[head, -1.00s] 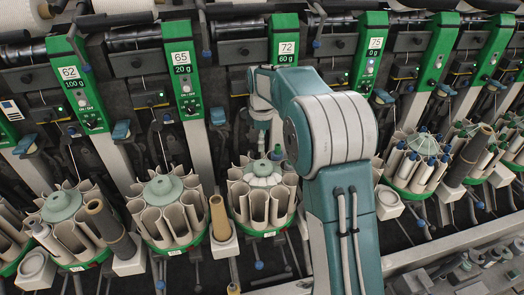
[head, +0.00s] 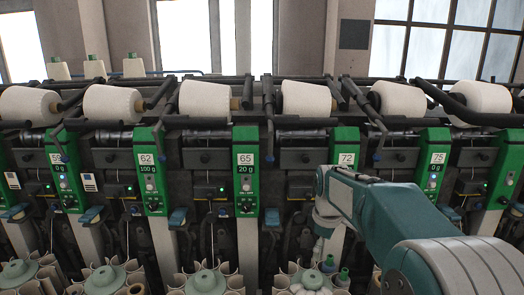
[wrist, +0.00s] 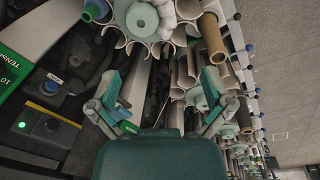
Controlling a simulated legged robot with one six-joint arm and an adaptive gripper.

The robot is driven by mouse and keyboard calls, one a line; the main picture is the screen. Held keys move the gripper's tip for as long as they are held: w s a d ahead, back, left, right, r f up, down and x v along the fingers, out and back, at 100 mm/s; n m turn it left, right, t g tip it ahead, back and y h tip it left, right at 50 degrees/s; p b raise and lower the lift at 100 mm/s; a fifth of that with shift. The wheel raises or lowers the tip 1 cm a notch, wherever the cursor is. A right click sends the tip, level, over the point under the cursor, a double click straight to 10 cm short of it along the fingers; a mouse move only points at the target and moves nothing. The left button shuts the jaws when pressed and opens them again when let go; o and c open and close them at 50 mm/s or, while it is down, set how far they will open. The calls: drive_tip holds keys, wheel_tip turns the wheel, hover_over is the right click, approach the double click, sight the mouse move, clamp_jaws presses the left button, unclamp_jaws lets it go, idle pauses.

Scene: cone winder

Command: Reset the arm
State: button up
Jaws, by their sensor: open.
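My gripper (wrist: 160,98) shows in the wrist view with its two fingers spread wide and nothing between them. Beyond the fingers are the dark machine front and the bobbin magazines. In the head view my teal arm reaches in from the lower right and bends down at its wrist in front of the unit marked 72 (head: 346,160). The fingers cannot be made out in the head view.
A row of white yarn cones (head: 205,100) lies along the top of the winder, with dark bars between them. Several green unit panels stand below. Grey floor (wrist: 285,80) is clear at the right.

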drive_tip(key=s+r+m+t, duration=0.1)
drive_tip(key=s+r+m, duration=0.2)
drive_tip(key=s, duration=0.5)
drive_tip(key=s+r+m+t, duration=0.1)
drive_tip(key=s+r+m, duration=0.2)
drive_tip(key=s, duration=0.4)
drive_tip(key=s+f+m+t, duration=0.2)
drive_tip(key=s+m, duration=0.3)
drive_tip(key=s, duration=0.8)
drive_tip(key=shift+f+m, duration=0.3)
drive_tip(key=shift+f, duration=0.25)
